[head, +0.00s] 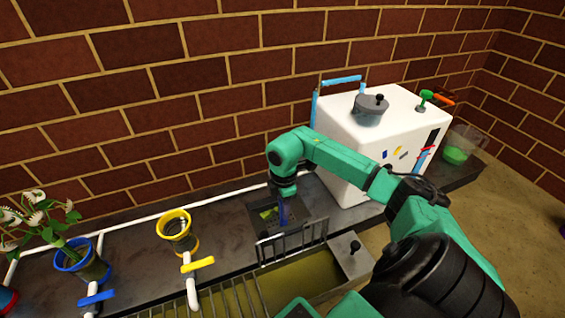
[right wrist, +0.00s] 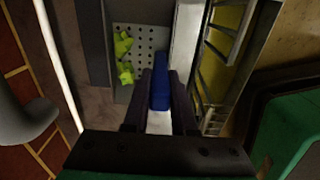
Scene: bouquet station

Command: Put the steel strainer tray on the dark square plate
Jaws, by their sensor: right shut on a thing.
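The steel strainer tray (right wrist: 145,38) is a perforated grey plate with bright green bits on it and a blue handle (right wrist: 160,82). In the head view the tray (head: 265,214) is small and partly hidden below my right gripper (head: 284,196). My right gripper, also in the right wrist view (right wrist: 160,98), is shut on the blue handle. A dark square surface (head: 298,207) shows around the tray on the counter, and seems to be the dark square plate. I cannot tell whether the tray touches it. My left gripper is not in view.
A white boxy machine (head: 345,155) stands right of the tray. A metal rack (head: 290,246) and a trough (head: 290,280) lie in front. A yellow-rimmed pot (head: 177,232) and a blue pot (head: 88,268) with flowers stand left. A white pipe (head: 150,216) runs along the back.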

